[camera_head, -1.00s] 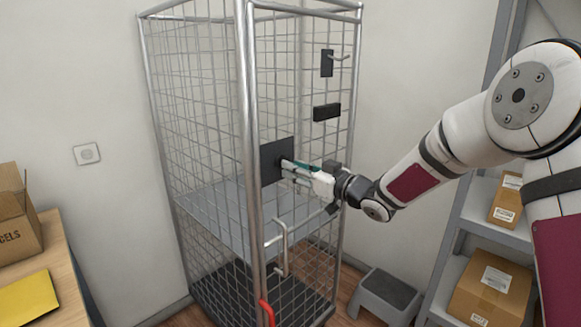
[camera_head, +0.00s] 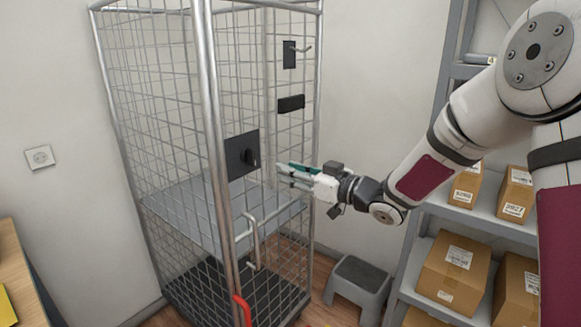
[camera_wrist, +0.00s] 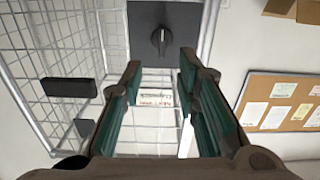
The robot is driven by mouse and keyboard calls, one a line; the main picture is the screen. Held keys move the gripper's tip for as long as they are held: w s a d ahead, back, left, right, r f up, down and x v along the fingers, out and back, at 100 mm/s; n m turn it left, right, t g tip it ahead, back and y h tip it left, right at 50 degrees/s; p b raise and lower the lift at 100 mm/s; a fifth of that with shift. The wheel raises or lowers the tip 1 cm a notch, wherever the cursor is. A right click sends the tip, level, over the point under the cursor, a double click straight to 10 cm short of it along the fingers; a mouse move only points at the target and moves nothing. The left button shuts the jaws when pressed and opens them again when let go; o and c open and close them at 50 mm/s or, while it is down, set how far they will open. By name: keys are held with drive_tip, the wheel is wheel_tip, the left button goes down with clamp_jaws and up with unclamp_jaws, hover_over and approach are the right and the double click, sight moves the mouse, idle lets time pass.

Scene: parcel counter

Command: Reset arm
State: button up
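My gripper (camera_head: 284,173) is in front of the wire cage trolley (camera_head: 207,110), at the height of its dark lock plate (camera_head: 236,156). The plate carries a black knob (camera_head: 250,157); in the head view the fingertips are a little to its right, apart from it. In the wrist view my gripper (camera_wrist: 158,75) has its two green-padded fingers spread with nothing between them. The black knob (camera_wrist: 160,38) shows beyond the fingertips, at the top of that view.
A grey step stool (camera_head: 358,285) stands on the floor right of the cage. A shelf with cardboard boxes (camera_head: 453,270) is at the right. A wooden table (camera_head: 20,285) is at the left edge. A cork board (camera_wrist: 283,105) hangs on the wall.

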drive_tip(key=s+d+r+m+h+p, duration=0.1)
drive_tip(key=s+d+r+m+h, duration=0.25)
drive_tip(key=s+d+h, duration=0.45)
drive_tip(key=s+d+r+m+h+p, duration=0.1)
drive_tip(key=s+d+r+m+h, duration=0.25)
drive_tip(key=d+h, duration=0.4)
drive_tip(key=s+d+f+m+g, duration=0.1)
drive_tip(key=s+g, duration=0.1)
drive_tip(key=s, duration=0.8)
drive_tip(key=s+d+f+m+g+y+p, duration=0.1)
drive_tip(key=s+g, duration=0.1)
drive_tip(key=s, duration=0.8)
drive_tip(key=s+d+f+m+g, duration=0.1)
drive_tip(key=s+f+g, duration=0.1)
drive_tip(key=s, duration=0.8)
drive_tip(key=shift+s+m+g+y, duration=0.2)
drive_tip(key=shift+m+g+y, duration=0.15)
drive_tip(key=shift+g, duration=0.15)
drive_tip(key=shift+o, duration=0.5)
